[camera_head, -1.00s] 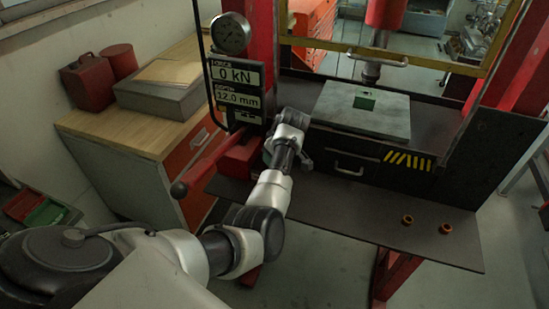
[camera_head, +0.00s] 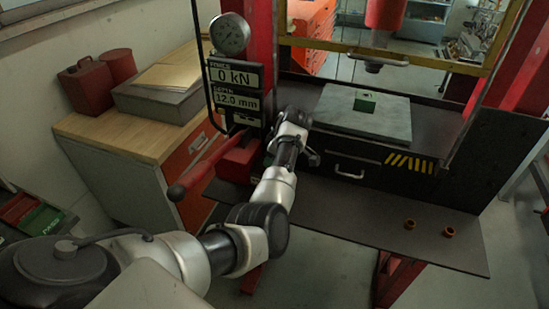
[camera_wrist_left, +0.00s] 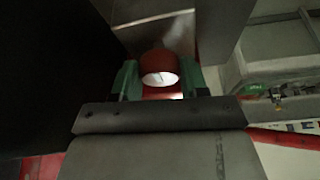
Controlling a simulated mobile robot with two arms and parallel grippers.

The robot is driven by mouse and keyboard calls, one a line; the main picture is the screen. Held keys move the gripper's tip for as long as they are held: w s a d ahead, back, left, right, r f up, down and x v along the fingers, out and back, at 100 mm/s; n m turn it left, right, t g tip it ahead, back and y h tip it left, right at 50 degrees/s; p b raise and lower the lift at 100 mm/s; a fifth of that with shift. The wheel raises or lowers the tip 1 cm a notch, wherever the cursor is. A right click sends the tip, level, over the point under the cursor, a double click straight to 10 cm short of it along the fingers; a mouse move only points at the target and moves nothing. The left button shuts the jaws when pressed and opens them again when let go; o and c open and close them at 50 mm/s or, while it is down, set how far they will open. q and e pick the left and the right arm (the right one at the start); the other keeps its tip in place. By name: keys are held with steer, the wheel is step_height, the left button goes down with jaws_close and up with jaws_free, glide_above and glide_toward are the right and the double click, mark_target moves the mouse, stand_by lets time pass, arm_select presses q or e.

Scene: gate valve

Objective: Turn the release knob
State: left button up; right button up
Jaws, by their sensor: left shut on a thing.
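The release knob (camera_wrist_left: 160,68) is a red cylinder with a pale, bright end face, in the middle of the left wrist view. My left gripper (camera_wrist_left: 162,80) has one green finger on each side of it and is shut on it. In the head view my left arm reaches in from the left to the press frame, just right of the gauge and display. There my left wrist (camera_head: 290,125) hides the knob and the fingertips. My right gripper is not in view.
A red lever (camera_head: 205,168) sticks out left of my wrist. The display (camera_head: 236,86) reads 0 kN and 12.0 mm below a round gauge (camera_head: 230,34). Two small orange rings lie on the front shelf (camera_head: 370,215).

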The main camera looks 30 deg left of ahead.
arm_select(q)
steer(key=o, duration=0.9)
steer(key=shift+o, duration=0.2)
steer(key=shift+d+r, duration=0.1)
steer(key=b+v, duration=0.3)
steer(key=v, duration=0.7)
steer(key=shift+d+r, duration=0.2)
steer(key=shift+r, duration=0.05)
